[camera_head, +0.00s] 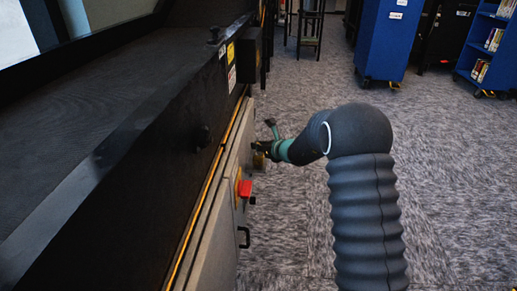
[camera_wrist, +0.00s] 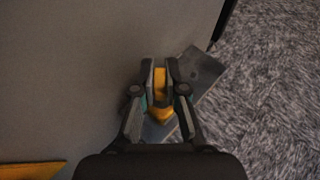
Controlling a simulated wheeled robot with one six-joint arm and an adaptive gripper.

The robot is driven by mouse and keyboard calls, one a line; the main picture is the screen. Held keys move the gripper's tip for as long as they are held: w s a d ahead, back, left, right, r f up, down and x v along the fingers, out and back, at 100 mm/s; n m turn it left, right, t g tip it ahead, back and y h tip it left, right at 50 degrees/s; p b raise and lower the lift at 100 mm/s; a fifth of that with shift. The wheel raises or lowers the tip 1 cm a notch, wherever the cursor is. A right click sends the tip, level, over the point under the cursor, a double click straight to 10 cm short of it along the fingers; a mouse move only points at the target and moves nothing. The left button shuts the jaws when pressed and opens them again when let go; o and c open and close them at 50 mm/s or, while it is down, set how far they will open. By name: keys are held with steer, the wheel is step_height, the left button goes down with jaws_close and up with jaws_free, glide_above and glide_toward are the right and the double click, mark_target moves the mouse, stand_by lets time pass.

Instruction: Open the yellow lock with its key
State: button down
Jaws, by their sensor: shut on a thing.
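My gripper (camera_wrist: 160,68) is shut on a yellow piece (camera_wrist: 161,88) in the wrist view. The piece stands between the two fingertips and widens below them. I cannot tell whether it is the key, the lock or both together. A grey metal plate (camera_wrist: 201,70) lies at a slant just behind the fingers. In the head view my gripper (camera_head: 263,148) is close against the grey side panel of the sorter. A small dull yellow patch (camera_head: 259,160) shows at its tip, too small to make out. The fingers hide the contact.
A red switch on a yellow base (camera_head: 244,188) sits on the panel below my gripper, with a black handle (camera_head: 244,237) lower down. The dark sorter top (camera_head: 100,130) fills the left. Carpet to the right is clear up to the blue carts (camera_head: 387,40).

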steer(key=shift+a+m+t+h, duration=0.1)
steer(key=shift+m+t+h, duration=0.4)
steer(key=shift+m+h, duration=0.25)
steer(key=shift+m+t+h, duration=0.6)
steer(key=shift+m+h, duration=0.05)
steer(key=shift+m, duration=0.1)
steer(key=shift+h, duration=0.3)
steer(key=shift+r, duration=0.15)
steer(key=shift+r+p, duration=0.85)
steer(key=shift+r, duration=1.5)
